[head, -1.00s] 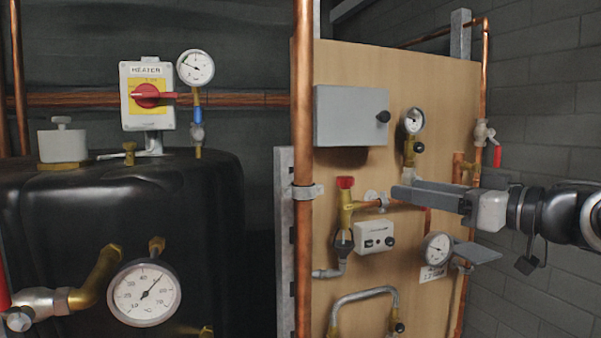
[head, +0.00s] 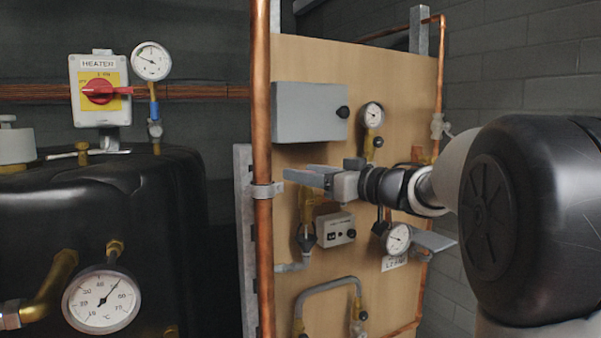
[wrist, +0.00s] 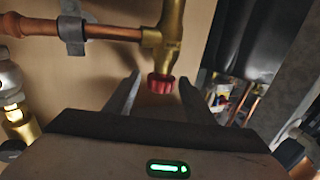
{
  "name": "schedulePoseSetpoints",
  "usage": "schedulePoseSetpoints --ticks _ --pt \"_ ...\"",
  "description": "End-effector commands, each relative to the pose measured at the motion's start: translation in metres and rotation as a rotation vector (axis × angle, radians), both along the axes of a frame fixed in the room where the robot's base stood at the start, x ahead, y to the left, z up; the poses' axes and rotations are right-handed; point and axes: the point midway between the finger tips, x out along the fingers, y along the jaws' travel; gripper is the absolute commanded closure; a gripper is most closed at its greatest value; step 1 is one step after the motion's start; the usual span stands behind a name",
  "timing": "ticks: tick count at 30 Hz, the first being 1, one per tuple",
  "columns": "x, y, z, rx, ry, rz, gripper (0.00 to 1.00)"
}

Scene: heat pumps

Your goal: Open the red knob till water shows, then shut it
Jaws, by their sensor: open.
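The red knob (wrist: 161,84) sits on the end of a brass valve (wrist: 172,30) in the wrist view. The open fingers of my gripper (wrist: 160,88) reach toward it, one on each side in the picture. I cannot tell whether either touches it. In the head view my gripper (head: 306,177) is in front of the wooden panel, above the brass valve (head: 307,212). My gripper hides the knob there. I see no water.
A grey box (head: 308,112), a small gauge (head: 372,115) and a white control box (head: 336,230) are on the panel. A vertical copper pipe (head: 262,120) stands at its left edge. The heater switch (head: 100,91) and black tank (head: 80,215) are farther left.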

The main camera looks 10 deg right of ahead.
Motion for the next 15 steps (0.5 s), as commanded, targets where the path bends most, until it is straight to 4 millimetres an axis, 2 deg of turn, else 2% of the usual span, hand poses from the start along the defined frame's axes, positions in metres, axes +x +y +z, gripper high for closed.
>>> schedulePoseSetpoints --ticks 9,15 --pt "0.0018 0.0019 0.0003 -0.001 -0.001 0.001 0.52" --pt "0.0016 0.0016 0.0002 0.000 0.000 0.000 0.86"
